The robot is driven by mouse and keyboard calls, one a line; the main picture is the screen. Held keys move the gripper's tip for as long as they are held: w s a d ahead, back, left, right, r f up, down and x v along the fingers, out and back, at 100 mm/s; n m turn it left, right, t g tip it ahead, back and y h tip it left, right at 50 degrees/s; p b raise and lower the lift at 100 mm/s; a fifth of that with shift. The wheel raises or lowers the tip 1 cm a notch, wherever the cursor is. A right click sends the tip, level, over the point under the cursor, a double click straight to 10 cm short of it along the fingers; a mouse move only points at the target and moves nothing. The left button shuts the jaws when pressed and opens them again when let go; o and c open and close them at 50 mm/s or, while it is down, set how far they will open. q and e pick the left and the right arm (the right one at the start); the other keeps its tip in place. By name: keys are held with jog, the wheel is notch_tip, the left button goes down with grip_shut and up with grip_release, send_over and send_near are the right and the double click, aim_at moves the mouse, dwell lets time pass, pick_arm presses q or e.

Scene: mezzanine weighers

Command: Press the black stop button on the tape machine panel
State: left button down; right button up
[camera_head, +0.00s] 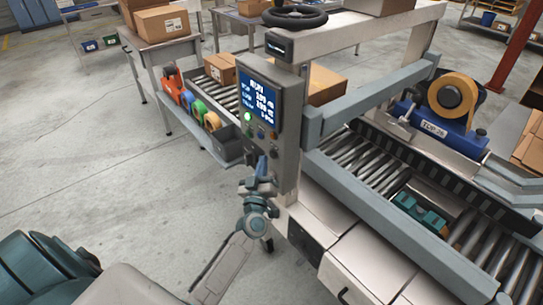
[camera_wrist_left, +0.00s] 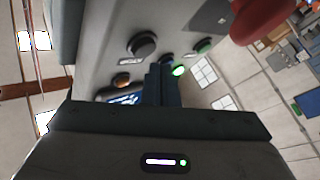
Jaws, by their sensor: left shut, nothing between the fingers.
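The tape machine panel (camera_head: 283,148) is a grey upright box with a lit blue screen (camera_head: 262,98) and small buttons below it. In the left wrist view a round black button (camera_wrist_left: 143,45) sticks out of the panel, with a small label beside it. A lit green button (camera_wrist_left: 180,70), a darker green button (camera_wrist_left: 204,46) and an amber button (camera_wrist_left: 121,81) are around it. My left gripper (camera_wrist_left: 160,70) is shut and empty, its fingertips close to the panel near the black button. I cannot tell whether they touch. In the head view my left gripper (camera_head: 261,165) covers the lower panel.
A large red knob (camera_wrist_left: 262,18) juts out near the fingers in the left wrist view. A roller conveyor (camera_head: 380,165) with a tape unit (camera_head: 440,125) lies right of the panel. Tape rolls (camera_head: 198,108) stand on a shelf to its left.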

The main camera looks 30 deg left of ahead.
jog(key=shift+d, duration=0.45)
jog(key=shift+a, duration=0.3)
dwell(0.6)
pick_arm(q)
jog(key=shift+w, duration=0.1)
pick_arm(e)
jog(key=shift+d, duration=0.2)
dwell(0.3)
pick_arm(q)
jog(key=shift+w+d, duration=0.1)
pick_arm(e)
jog(key=shift+r, duration=0.1)
pick_arm(q)
jog(key=shift+w+d, duration=0.1)
jog(key=shift+w, duration=0.15)
